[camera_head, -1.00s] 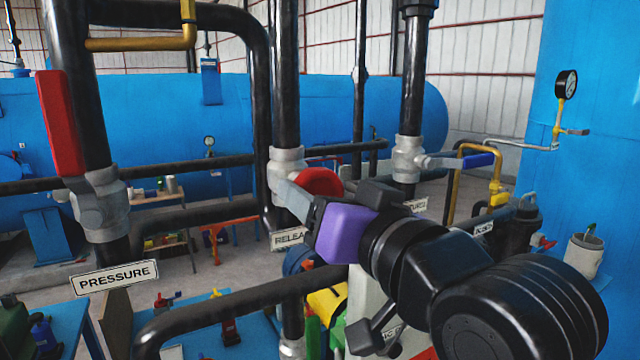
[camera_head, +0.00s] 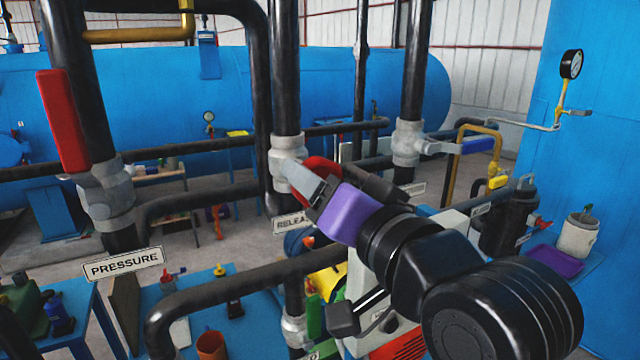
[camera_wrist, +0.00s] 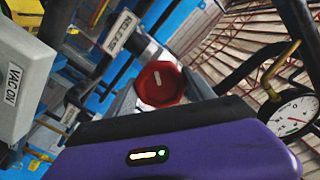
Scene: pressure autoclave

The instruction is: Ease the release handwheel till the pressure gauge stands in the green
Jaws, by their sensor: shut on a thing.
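The red release handwheel (camera_head: 322,168) sits on a grey valve body on a black pipe, above the RELEASE sign (camera_head: 291,223). My gripper (camera_head: 312,182), with its purple body, is shut on the handwheel. The wrist view shows the red wheel (camera_wrist: 160,82) between my two grey fingers (camera_wrist: 160,97). A round gauge (camera_head: 571,64) with a black rim stands on a yellow pipe at the right. A white-faced gauge (camera_wrist: 294,112) shows at the wrist view's right edge. Its needle is visible, but I cannot tell whether it is in green.
A red lever (camera_head: 62,120) stands on the left pipe above the PRESSURE sign (camera_head: 123,264). A blue-handled valve (camera_head: 478,146) is right of my gripper. Black pipes run close around my arm. A small table (camera_head: 225,292) with loose items is below. A VAC ON box (camera_wrist: 25,80) is at the wrist view's left.

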